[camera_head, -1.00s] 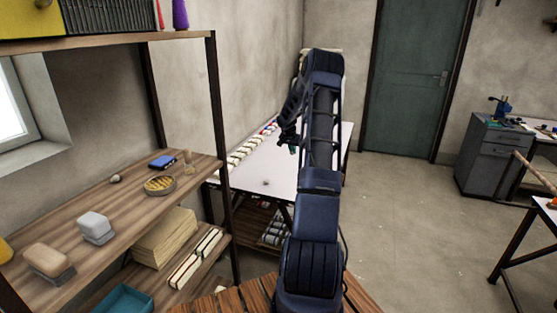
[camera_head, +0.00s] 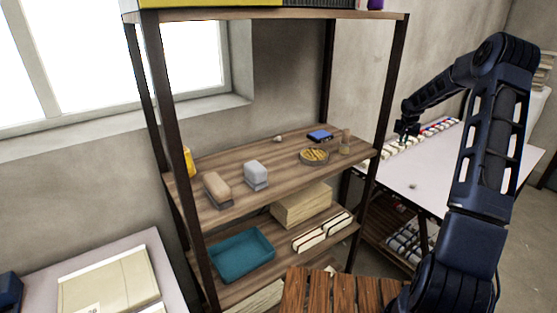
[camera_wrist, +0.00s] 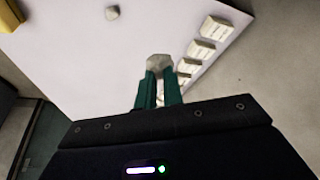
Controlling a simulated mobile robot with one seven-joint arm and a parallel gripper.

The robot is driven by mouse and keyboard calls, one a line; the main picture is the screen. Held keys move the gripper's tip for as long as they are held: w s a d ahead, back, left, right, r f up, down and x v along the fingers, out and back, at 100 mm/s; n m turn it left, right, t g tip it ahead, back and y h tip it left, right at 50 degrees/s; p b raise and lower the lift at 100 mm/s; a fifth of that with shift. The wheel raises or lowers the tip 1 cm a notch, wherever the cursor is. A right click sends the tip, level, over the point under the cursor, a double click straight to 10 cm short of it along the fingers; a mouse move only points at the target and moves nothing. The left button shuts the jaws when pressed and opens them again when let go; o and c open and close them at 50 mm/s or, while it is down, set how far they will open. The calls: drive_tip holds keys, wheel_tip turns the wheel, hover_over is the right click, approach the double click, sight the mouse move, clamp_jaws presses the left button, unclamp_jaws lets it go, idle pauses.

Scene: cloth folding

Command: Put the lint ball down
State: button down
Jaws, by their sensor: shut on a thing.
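My gripper (camera_wrist: 158,88) has teal fingers shut on a pale grey lint ball (camera_wrist: 159,62), which sits at their tips. In the wrist view the ball shows against the white table (camera_wrist: 60,50) below. In the head view my gripper (camera_head: 406,130) hangs at the left side of the white table (camera_head: 464,165); the held ball cannot be made out there. Another small greyish lump (camera_wrist: 112,13) lies on the table in the wrist view; a small lump (camera_head: 412,187) also shows on it in the head view.
A wooden shelf unit (camera_head: 240,212) stands left of the table, with a round dish (camera_head: 314,156), brushes and a small lump (camera_head: 278,138) on it. A row of pale labelled blocks (camera_wrist: 200,50) lines one table edge. The table's middle is mostly clear.

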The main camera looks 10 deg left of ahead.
drive_tip(key=a+r+n+y, duration=0.1)
drive_tip(key=a+r+n, duration=0.2)
drive_tip(key=a, duration=0.6)
drive_tip(key=s+d+r+n+y, duration=0.1)
drive_tip(key=s+d+r, duration=0.1)
drive_tip(key=d+r, duration=0.35)
drive_tip(key=s+d+r+n, duration=0.1)
drive_tip(key=s+d+r, duration=0.1)
drive_tip(key=r, duration=0.6)
drive_tip(key=s+d+r+n+y, duration=0.1)
drive_tip(key=d+r+n, duration=0.15)
drive_tip(key=r, duration=0.45)
drive_tip(key=s+f+v, duration=0.1)
drive_tip(key=s+v, duration=0.1)
drive_tip(key=v, duration=2.5)
drive_tip(key=t, duration=0.2)
hover_over(233, 176)
drive_tip(key=s, duration=0.2)
wheel_tip(233, 176, down, 31)
drive_tip(key=shift+y, duration=0.3)
drive_tip(key=shift+s+d+f, duration=0.1)
drive_tip(key=shift+d+f, duration=0.1)
drive_tip(key=shift+f, duration=1.9)
drive_tip(key=shift+d+f, duration=0.15)
drive_tip(key=shift+f, duration=2)
